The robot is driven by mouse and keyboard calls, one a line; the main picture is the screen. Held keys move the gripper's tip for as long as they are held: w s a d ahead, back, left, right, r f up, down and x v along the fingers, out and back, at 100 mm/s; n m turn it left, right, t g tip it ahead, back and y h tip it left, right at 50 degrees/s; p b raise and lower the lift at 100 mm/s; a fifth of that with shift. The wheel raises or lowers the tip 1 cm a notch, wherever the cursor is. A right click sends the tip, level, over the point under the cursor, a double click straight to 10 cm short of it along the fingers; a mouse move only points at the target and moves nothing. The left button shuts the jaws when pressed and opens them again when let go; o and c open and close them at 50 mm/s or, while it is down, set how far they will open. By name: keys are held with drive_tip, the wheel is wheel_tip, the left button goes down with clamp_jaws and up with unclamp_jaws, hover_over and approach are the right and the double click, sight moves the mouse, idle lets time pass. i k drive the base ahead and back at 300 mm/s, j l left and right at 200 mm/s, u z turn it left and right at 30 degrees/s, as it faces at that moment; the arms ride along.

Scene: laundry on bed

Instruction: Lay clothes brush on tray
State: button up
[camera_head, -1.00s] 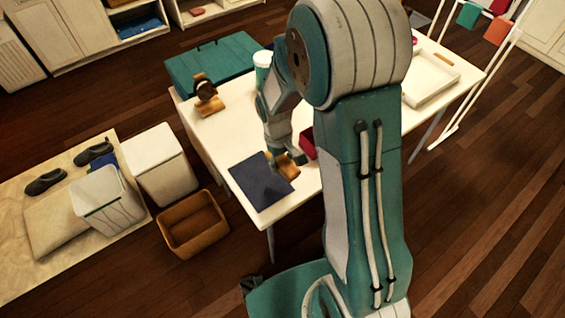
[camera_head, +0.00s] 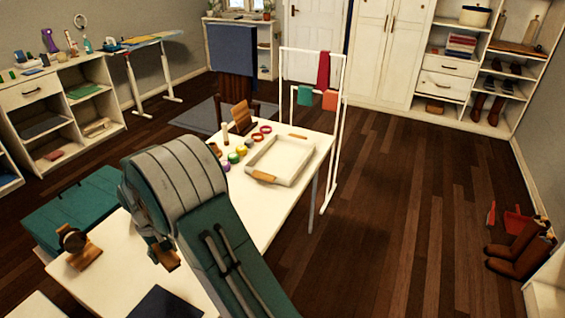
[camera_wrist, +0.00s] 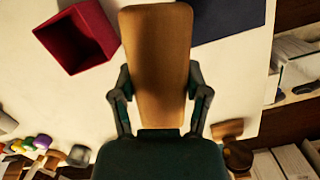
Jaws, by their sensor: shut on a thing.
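The clothes brush, a tan wooden paddle shape (camera_wrist: 156,60), is between the fingers of my gripper (camera_wrist: 160,97) in the wrist view. The fingers are shut on its two sides. In the head view a brown part of the brush (camera_head: 166,258) shows beside my arm, over the white table; most of my gripper is hidden there. The tray (camera_head: 281,158) is white and shallow with tan handles, lying on the far part of the table, up and right of my gripper. Its inside looks empty.
Colored rolls (camera_head: 238,153) and rings lie left of the tray. A dark blue mat (camera_head: 165,303) lies at the near table edge. A red open box (camera_wrist: 78,38) shows in the wrist view. A white drying rack (camera_head: 330,150) stands beyond the table's right side.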

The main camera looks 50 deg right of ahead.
sight(281, 160)
drive_tip(key=k+l, duration=0.1)
drive_tip(key=l, duration=1.7)
drive_tip(key=k, duration=0.05)
